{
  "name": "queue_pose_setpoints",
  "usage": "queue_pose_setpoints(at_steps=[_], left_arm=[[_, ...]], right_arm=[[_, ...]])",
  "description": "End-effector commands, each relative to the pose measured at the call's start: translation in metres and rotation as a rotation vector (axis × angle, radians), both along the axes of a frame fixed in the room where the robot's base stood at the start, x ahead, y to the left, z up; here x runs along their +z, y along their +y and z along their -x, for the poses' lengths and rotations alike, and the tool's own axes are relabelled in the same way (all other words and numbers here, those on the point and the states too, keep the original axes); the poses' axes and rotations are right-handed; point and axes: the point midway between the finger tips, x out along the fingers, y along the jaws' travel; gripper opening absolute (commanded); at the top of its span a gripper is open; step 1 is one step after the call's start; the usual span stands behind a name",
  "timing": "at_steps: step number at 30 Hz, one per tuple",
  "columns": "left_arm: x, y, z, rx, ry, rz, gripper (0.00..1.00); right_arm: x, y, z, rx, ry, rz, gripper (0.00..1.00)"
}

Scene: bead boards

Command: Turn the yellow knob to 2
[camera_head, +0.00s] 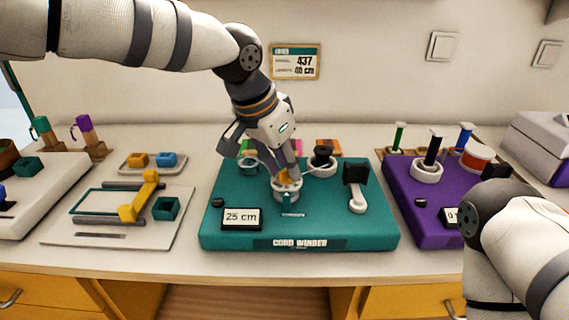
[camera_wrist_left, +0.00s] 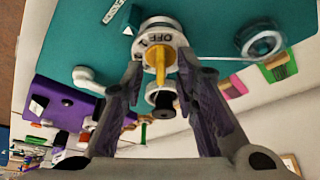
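The yellow knob (camera_head: 284,176) sits on a round white dial near the middle of the teal cord winder board (camera_head: 225,193). In the left wrist view, the yellow knob (camera_wrist_left: 158,58) has a narrow grip, and the dial (camera_wrist_left: 152,38) reads "OFF"; its other marks are not readable. My left gripper (camera_head: 287,180) points down over the knob and partly hides it. In the left wrist view, my left gripper's fingers (camera_wrist_left: 158,68) stand apart on either side of the knob, with a gap visible on the left. My right gripper is not in view.
The board carries a "25 cm" display (camera_head: 241,218), a black-topped crank (camera_head: 356,180) and spools joined by a pale cord. A wall sign (camera_head: 294,62) reads "437" and "40 cm". A purple board (camera_head: 428,205) stands right, a grey-white board (camera_head: 75,236) left.

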Motion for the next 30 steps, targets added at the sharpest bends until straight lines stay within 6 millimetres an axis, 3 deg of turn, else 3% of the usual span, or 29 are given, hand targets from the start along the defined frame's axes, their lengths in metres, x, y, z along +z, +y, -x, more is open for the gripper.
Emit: queue_pose_setpoints(at_steps=[8,12,23,30], left_arm=[[-0.0015,-0.0008,-0.0008,0.000,-0.002,0.001,0.28],[-0.0014,-0.0009,-0.0007,0.000,-0.002,0.001,0.00],[-0.0017,-0.0007,-0.0009,-0.021,-0.001,0.001,0.00],[-0.0026,-0.0002,-0.0020,-0.143,0.000,0.002,0.00]], right_arm=[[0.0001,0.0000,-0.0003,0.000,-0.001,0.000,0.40],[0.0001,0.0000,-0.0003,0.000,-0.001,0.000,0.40],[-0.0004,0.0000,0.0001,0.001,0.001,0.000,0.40],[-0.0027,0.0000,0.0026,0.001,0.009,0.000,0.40]])
